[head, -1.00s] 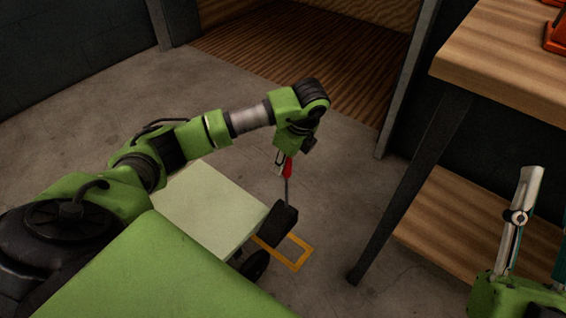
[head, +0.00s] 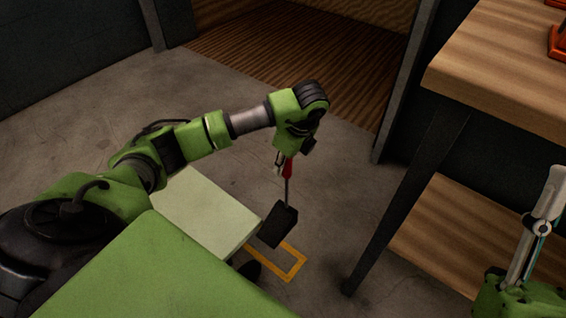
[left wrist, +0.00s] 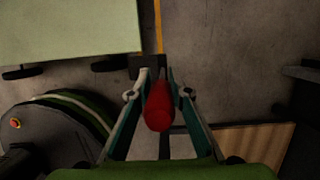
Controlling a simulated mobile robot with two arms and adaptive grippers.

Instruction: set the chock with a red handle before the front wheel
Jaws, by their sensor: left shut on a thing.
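My left gripper (head: 284,160) is shut on the red handle (head: 288,172), which points down to a dark chock (head: 279,226). In the left wrist view the red handle (left wrist: 158,106) sits between the two fingers, with the dark chock (left wrist: 146,66) beyond. In the head view the chock hangs tilted by the corner of a pale-topped cart (head: 205,208). A dark wheel (head: 252,270) shows partly below the cart's edge. In the left wrist view a cart wheel (left wrist: 110,64) is left of the chock. My right gripper (head: 550,190) is at the right edge; its jaw gap is unclear.
A yellow outline (head: 293,268) is on the floor below the chock. A wooden table (head: 505,60) with a dark leg (head: 395,215) and a lower shelf (head: 450,235) stands at the right, with orange things on top. Concrete floor (head: 235,120) behind the cart is clear.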

